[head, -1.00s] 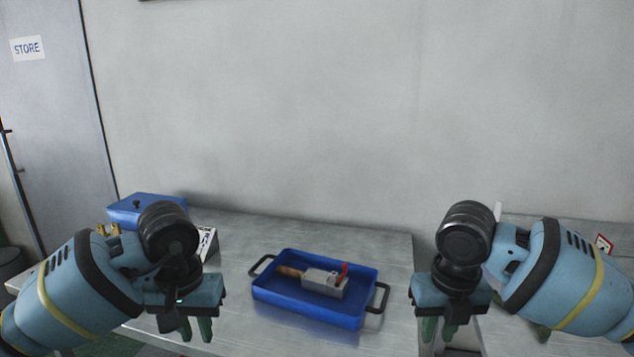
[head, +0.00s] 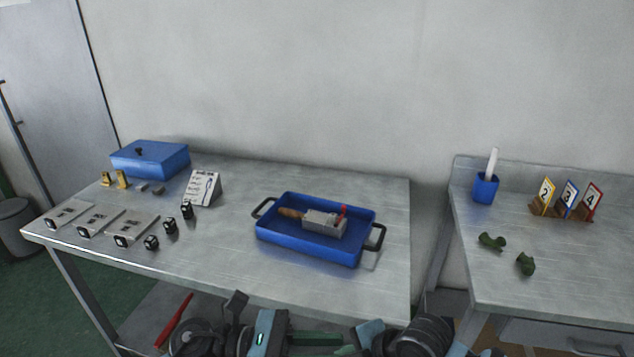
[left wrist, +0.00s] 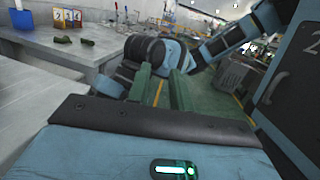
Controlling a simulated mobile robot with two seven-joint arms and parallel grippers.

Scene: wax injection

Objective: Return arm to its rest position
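Both my arms are folded low at the bottom edge of the head view, in front of the table. My left gripper (head: 315,339) points to the right there. In the left wrist view its two green fingers (left wrist: 160,88) stand apart with nothing between them. My right gripper (head: 345,350) points left, facing the left one. Its fingers are mostly cut off or hidden, so I cannot tell whether they are apart.
A blue tray (head: 307,249) holding a grey metal block (head: 325,222) stands on the left table (head: 230,260). A blue lidded box (head: 150,160) is behind. The right table (head: 490,278) holds numbered cards (head: 567,197), a blue cup (head: 485,188) and green pieces (head: 525,264).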

